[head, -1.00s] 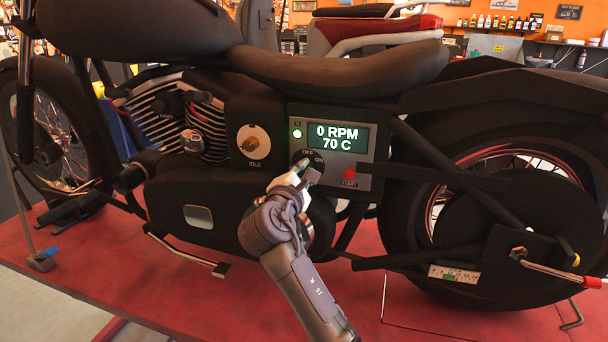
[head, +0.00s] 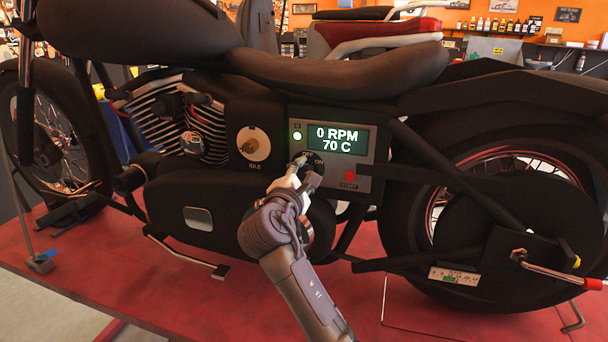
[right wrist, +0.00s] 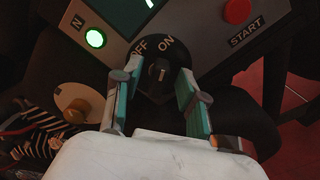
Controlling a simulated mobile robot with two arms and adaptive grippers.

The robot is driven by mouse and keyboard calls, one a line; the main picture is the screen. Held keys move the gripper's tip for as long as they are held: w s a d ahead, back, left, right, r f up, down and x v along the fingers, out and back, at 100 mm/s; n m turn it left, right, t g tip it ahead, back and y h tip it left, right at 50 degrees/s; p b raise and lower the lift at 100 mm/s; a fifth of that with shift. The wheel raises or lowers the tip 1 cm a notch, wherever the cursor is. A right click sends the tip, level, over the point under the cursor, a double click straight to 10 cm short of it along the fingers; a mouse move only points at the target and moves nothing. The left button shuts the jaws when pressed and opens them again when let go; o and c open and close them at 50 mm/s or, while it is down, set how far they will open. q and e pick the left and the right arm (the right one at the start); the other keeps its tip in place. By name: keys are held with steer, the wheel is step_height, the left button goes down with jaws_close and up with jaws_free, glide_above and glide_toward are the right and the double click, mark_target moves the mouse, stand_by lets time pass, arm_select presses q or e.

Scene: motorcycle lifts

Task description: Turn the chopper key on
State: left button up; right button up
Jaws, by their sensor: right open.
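The chopper (head: 345,68) shows a control panel (head: 380,148) on its side in the head view. The key switch (right wrist: 152,96) is a black round dial marked OFF and ON, with a small dark key (right wrist: 159,71) at its middle. In the head view the dial is partly hidden by my right gripper (head: 307,172). In the right wrist view my right gripper (right wrist: 158,74) is open. Its two green-padded fingers stand on either side of the key, with a gap on each side. My left gripper is not in view.
The panel's screen (head: 336,139) reads 0 RPM and 70 C, and the green N light (head: 297,136) is lit. A red START button (head: 349,175) lies right of the dial. An IDLE knob (head: 252,144) sits to the left. The chopper stands on a red lift (head: 130,285).

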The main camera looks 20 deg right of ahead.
steer(key=v, duration=1.2)
